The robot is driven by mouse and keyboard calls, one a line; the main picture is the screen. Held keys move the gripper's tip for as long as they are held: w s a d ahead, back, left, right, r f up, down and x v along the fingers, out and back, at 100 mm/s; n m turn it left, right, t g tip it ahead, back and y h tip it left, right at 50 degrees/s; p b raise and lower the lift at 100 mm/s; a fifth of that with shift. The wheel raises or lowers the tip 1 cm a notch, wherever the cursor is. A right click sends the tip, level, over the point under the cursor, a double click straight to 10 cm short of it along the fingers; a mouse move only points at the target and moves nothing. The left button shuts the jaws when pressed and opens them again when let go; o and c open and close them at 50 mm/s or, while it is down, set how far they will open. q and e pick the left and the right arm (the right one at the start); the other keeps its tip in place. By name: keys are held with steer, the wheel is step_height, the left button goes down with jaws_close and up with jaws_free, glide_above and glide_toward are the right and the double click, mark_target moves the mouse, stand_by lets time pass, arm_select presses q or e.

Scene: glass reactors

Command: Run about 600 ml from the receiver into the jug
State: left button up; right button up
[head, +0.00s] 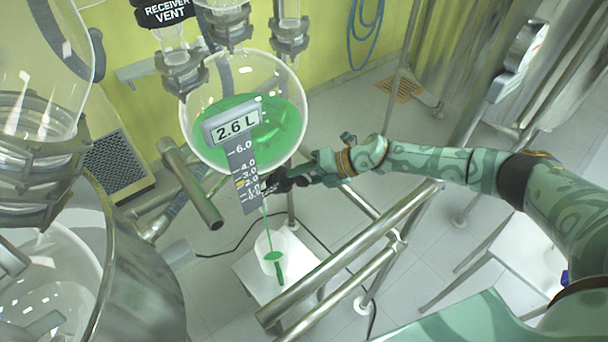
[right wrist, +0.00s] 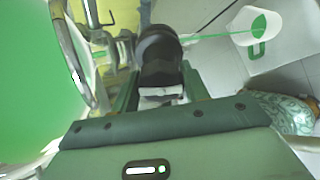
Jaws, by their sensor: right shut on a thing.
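The receiver (head: 200,150) is a round glass vessel part-filled with green liquid. Its display (head: 236,126) reads 2.6 L above a marked scale. My right gripper (head: 287,183) is just below the receiver, shut on the black valve handle, which shows between the fingers in the right wrist view (right wrist: 160,55). A thin green stream (head: 267,225) falls from under the receiver into the white jug (head: 285,245). Some green shows in the jug, which also appears in the right wrist view (right wrist: 242,18). The jug's level cannot be read. My left gripper is out of view.
The jug stands on a white platform (head: 245,268) low down. Metal rails (head: 345,255) cross in front, right of the jug. A large steel and glass vessel (head: 135,275) fills the left. A "RECEIVER VENT" sign (head: 165,12) hangs above the receiver.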

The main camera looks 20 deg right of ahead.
steer(key=o, duration=1)
